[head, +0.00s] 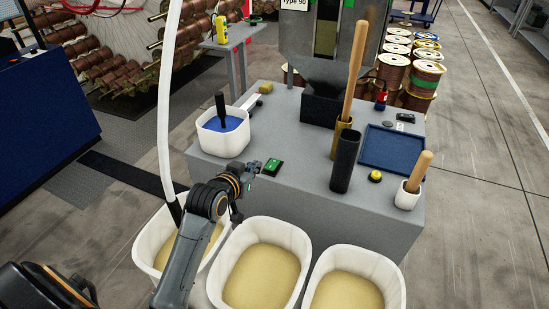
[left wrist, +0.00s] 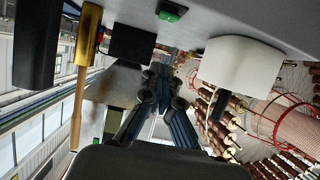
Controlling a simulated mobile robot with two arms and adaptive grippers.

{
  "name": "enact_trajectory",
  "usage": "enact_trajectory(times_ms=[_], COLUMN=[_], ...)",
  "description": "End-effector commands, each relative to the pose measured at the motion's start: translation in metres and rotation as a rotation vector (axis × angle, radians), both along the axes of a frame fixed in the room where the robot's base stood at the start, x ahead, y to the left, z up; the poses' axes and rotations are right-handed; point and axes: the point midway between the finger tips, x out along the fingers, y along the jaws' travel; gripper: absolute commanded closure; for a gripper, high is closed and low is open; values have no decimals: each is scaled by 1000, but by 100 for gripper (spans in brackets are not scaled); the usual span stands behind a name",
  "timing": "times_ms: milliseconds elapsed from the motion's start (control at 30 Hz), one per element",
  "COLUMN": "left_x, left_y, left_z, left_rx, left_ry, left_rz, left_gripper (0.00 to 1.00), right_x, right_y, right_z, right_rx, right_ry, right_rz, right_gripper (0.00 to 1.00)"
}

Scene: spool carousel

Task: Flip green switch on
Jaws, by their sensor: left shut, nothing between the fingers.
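The green switch (head: 272,167) is a small green rocker in a dark housing on the grey table top, near its front left edge. It also shows in the left wrist view (left wrist: 172,10) at the top edge, in an upside-down picture. I cannot tell whether it is on or off. My left gripper (head: 256,168) is shut and empty, just left of the switch in the head view. I cannot tell whether its tips touch the switch. In the left wrist view the fingers (left wrist: 163,78) point past the switch. My right gripper is not in view.
A white tub with blue contents (head: 222,131) stands behind left of the switch. A black cylinder (head: 344,162), a yellow button (head: 375,176) and a blue tray (head: 391,148) are to the right. Several white bins (head: 266,222) of yellowish grain stand in front of the table.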

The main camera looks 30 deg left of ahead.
Motion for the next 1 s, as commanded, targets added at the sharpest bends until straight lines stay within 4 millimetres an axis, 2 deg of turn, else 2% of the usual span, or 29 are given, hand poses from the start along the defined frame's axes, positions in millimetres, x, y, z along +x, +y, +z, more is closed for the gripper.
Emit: enact_trajectory(times_ms=[133, 333, 467, 567, 800, 1000], left_x=[2, 2, 7, 17, 56, 88], left_y=[2, 1, 2, 2, 4, 6], left_z=[3, 3, 1, -4, -19, -32], left_rx=[-1, -1, -2, -3, -4, -3], left_ry=[-10, -8, -8, -6, -6, -7], left_rz=[3, 3, 2, 2, 2, 2], left_gripper=[100, 100, 100, 100, 100, 100], right_x=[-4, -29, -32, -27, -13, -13], right_y=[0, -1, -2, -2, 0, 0], right_z=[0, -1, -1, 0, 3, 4], right_rx=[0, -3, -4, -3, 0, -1], right_ry=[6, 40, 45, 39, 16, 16], right_rz=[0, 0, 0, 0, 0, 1], right_gripper=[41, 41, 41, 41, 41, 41])
